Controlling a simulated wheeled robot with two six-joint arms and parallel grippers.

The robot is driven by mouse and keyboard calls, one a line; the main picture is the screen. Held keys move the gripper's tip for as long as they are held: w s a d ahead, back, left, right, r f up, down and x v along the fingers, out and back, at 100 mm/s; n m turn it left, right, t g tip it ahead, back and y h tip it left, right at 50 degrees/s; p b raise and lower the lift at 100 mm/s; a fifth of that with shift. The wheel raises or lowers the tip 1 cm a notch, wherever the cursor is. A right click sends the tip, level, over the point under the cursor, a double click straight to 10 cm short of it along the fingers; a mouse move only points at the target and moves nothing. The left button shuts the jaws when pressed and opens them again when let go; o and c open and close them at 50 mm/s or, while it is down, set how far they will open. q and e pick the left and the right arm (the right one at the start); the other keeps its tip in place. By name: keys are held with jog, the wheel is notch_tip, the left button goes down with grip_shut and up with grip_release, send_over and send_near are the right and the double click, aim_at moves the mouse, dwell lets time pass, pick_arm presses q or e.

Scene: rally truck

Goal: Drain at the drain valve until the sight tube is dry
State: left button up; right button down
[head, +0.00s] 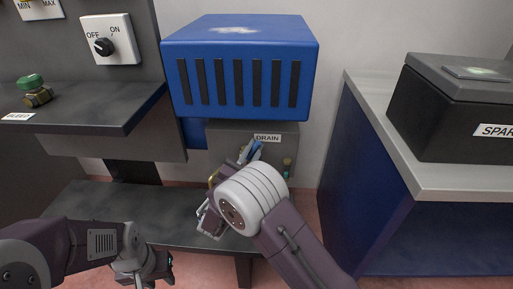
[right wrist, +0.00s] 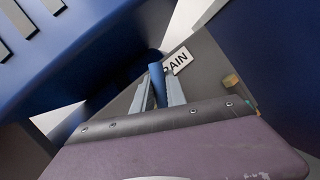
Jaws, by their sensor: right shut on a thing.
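My right gripper (head: 250,152) is at the grey drain panel (head: 285,134), just below the DRAIN label (head: 267,138). It is shut on the blue handle of the drain valve; the handle (right wrist: 157,84) shows between the two fingers in the right wrist view. My right wrist hides the lower part of the valve. Right of it is a small brass fitting (head: 287,161) with a teal part under it, perhaps the sight tube; its level is too small to read. My left gripper (head: 153,275) is low at the bottom left, apart from the valve; its jaw opening is unclear.
A blue slatted box (head: 240,70) overhangs the drain panel. A dark shelf (head: 75,105) at left holds a green-capped brass fitting (head: 35,92). An OFF/ON switch (head: 105,45) is above. A lower dark bench (head: 110,205) and a right-hand blue cabinet (head: 365,180) flank the space.

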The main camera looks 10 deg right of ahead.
jog(key=shift+a+n, duration=0.15)
jog(key=shift+n, duration=0.15)
jog(key=c, duration=1.3)
grip_release()
jog(key=shift+c, duration=0.2)
jog(key=p+v, duration=0.2)
jog(key=v, duration=0.7)
